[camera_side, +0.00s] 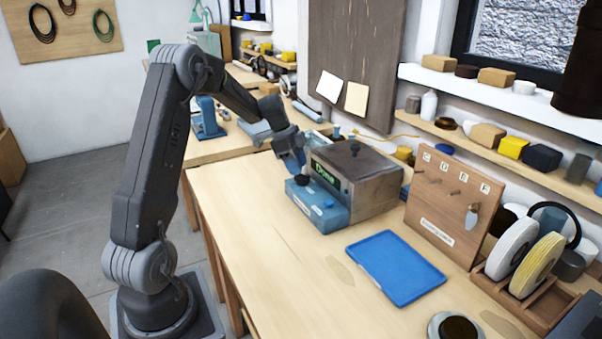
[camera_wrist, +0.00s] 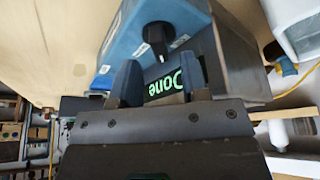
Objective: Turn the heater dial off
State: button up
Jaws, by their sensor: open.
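The heater is a grey box (camera_side: 365,183) with a blue control front (camera_side: 318,212), standing on the bench. The black dial (camera_wrist: 158,36) also shows in the wrist view, just beyond my fingertips. A dark display (camera_wrist: 166,86) reads "Done" in green, upside down in that view. My gripper (camera_wrist: 160,68) is open and empty, its two fingers apart on either side of the display. In the side view my gripper (camera_side: 296,166) is low over the dial; contact cannot be told.
A blue tray (camera_side: 396,268) lies on the bench in front of the heater. A wooden tool board (camera_side: 440,215) and a rack with wire spools (camera_side: 513,250) stand at the right. The bench left of the tray is clear. A yellow cable (camera_wrist: 298,82) runs behind the heater.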

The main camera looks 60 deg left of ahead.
aim_at(302, 178)
jog(key=shift+x, duration=1.55)
grip_shut()
